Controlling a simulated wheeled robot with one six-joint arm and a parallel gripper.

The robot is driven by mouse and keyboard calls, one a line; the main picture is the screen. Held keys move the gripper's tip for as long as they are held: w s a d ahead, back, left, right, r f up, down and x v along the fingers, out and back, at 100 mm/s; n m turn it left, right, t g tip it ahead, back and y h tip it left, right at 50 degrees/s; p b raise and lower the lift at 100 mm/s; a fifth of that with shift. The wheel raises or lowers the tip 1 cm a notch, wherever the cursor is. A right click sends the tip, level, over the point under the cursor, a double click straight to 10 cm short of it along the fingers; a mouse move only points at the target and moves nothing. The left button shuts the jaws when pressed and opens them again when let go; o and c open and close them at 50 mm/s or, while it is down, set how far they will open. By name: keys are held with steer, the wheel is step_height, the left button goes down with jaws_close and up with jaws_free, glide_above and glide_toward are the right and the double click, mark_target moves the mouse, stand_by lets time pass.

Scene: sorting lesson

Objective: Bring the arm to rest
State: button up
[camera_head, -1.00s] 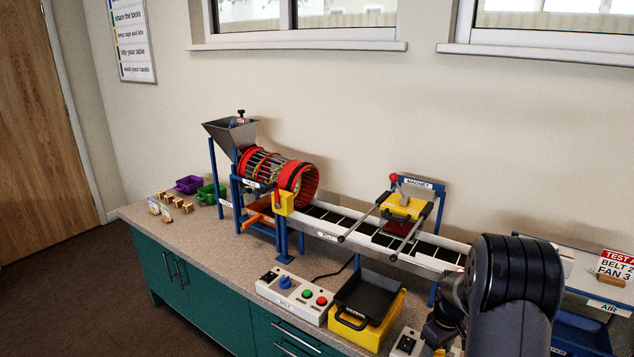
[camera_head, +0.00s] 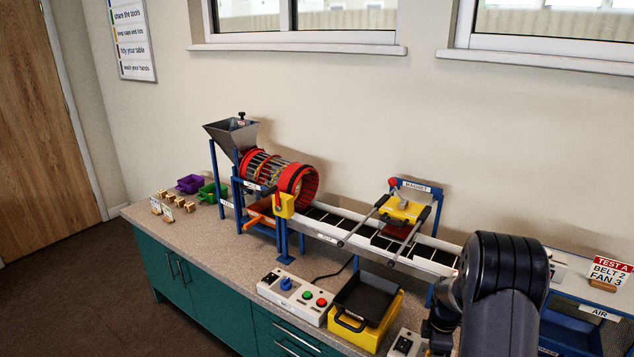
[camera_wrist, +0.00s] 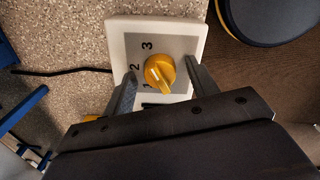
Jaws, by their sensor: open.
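My gripper (camera_wrist: 160,68) is open in the wrist view. Its two dark fingers stand apart on either side of a yellow knob (camera_wrist: 158,72), with gaps showing between the fingers and the knob. The knob sits on a white control box (camera_wrist: 143,28) with a grey face marked with numbers, 2 and 3 among them. In the head view my dark arm rises at the lower right and hides most of the gripper. Part of a small white box (camera_head: 405,341) shows left of the arm. How far the fingertips are above the box is hard to tell.
A conveyor belt (camera_head: 345,237) with a yellow magnet unit (camera_head: 401,211) runs behind. A button box (camera_head: 293,289) and a black tray (camera_head: 367,298) on a yellow stand are left of my arm. A TEST A card (camera_head: 609,272) and blue bin (camera_head: 570,333) are right.

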steer(key=shift+n+p, duration=1.05)
steer(key=shift+n, duration=0.45)
